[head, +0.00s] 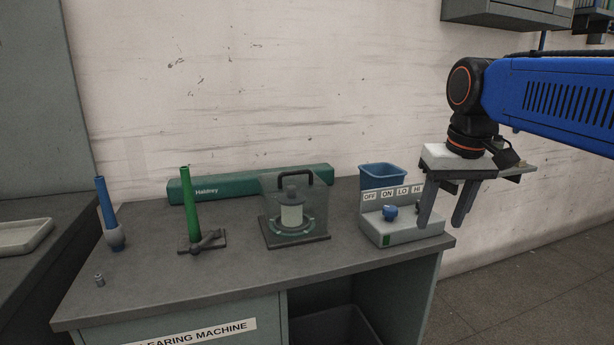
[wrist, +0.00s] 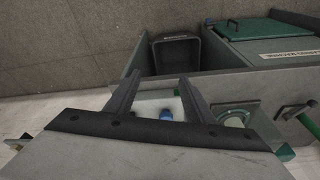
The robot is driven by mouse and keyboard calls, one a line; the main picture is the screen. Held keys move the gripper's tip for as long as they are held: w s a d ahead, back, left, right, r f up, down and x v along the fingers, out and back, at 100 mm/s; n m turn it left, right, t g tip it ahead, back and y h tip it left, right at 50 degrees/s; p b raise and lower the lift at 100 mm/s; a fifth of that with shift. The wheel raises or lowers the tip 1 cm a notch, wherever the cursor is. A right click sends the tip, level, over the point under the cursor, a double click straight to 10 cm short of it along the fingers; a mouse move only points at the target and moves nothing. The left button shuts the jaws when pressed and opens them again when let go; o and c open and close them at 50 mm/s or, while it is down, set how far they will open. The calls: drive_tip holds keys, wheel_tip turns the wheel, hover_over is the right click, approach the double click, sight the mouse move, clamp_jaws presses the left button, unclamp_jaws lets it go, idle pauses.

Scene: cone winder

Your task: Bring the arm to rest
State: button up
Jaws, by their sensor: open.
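My gripper (head: 441,225) hangs from the blue arm at the right of the head view, fingers pointing down, apart and empty. In that view its fingers overlap the right end of the control box (head: 401,233), which has OFF, ON, LO and HI labels, a blue knob (head: 390,213) and a green patch on its front. A dark knob there is partly hidden by a finger. In the wrist view, the two fingers (wrist: 158,78) are spread, with nothing between them but the box and its blue knob behind.
On the grey bench (head: 150,290) stand a clear-guarded winder unit (head: 292,216), a green cone on a stand (head: 190,205), a blue cone (head: 106,212), a small metal piece (head: 99,280), a green Haldrey case (head: 250,183) and a blue bin (head: 381,176). Floor is free at the right.

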drive_tip(key=s+d+f+t, duration=0.2)
drive_tip(key=s+f, duration=1.4)
drive_tip(key=f, duration=0.4)
drive_tip(key=shift+d, duration=0.15)
